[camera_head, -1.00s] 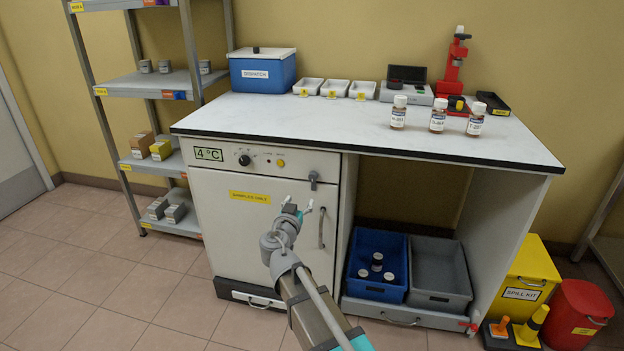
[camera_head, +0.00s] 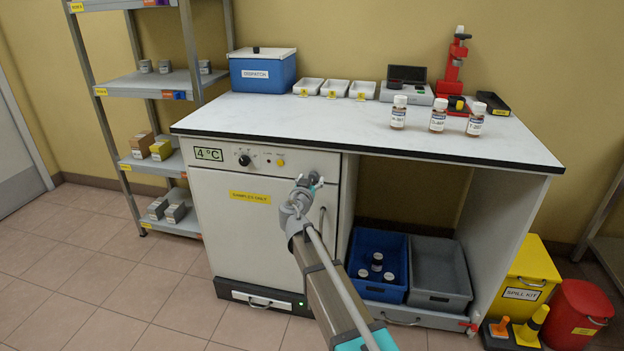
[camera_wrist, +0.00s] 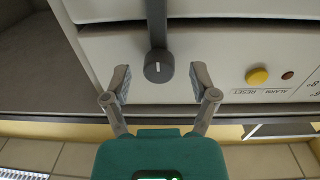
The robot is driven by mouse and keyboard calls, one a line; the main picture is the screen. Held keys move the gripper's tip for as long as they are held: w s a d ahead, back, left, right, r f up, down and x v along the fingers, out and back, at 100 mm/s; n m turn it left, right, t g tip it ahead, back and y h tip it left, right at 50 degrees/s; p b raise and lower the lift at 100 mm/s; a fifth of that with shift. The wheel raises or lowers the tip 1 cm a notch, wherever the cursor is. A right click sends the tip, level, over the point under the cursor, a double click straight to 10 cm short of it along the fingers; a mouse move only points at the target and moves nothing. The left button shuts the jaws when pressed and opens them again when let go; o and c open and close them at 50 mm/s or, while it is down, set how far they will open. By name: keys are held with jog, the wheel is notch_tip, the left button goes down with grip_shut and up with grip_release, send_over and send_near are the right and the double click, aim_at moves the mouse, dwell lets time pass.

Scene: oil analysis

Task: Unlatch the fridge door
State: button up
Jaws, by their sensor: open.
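The white fridge door (camera_head: 235,235) is shut under the left part of the bench. Its dark grey latch (camera_wrist: 157,30) hangs at the upper right of the door; in the wrist view, which is upside down, its round pivot (camera_wrist: 159,67) lies between my fingers and its bar runs to the top edge. My gripper (camera_wrist: 160,80) is open, one finger on each side of the pivot, with gaps showing on both sides. In the head view my gripper (camera_head: 309,183) covers most of the latch. The vertical door handle (camera_head: 322,221) is partly hidden by my arm.
The control panel above the door has a dial (camera_head: 244,160) and a yellow alarm reset button (camera_wrist: 257,76), beside the latch. The bench top (camera_head: 330,125) overhangs the front. A blue crate (camera_head: 366,241) and grey crate (camera_head: 440,262) stand right of the fridge. Floor at left is clear.

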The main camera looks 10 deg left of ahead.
jog(key=shift+w, duration=0.55)
grip_shut()
